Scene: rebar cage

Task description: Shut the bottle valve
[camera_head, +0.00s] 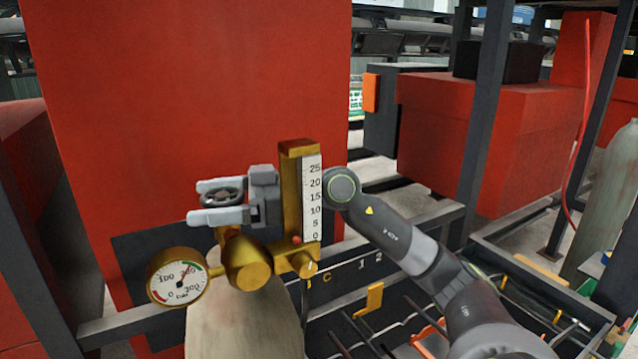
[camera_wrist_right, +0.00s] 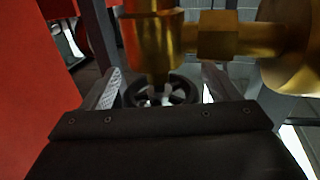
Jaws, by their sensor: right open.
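The bottle (camera_head: 245,325) is a pale upright cylinder with a brass valve and regulator (camera_head: 247,260) on top. The valve's dark handwheel (camera_head: 222,197) sits above the brass body. My right gripper (camera_head: 198,201) is open, with one grey finger on each side of the handwheel. In the right wrist view the black spoked handwheel (camera_wrist_right: 160,93) lies between the two fingers (camera_wrist_right: 162,88), with brass fittings (camera_wrist_right: 155,40) beyond it. Whether the fingers touch its rim is unclear. My left gripper is out of view.
A round pressure gauge (camera_head: 180,278) sticks out left of the regulator. A brass flow tube with a white scale (camera_head: 312,198) stands close to the right of my gripper. A large red panel (camera_head: 185,90) is behind. Dark steel bars (camera_head: 400,325) lie at lower right.

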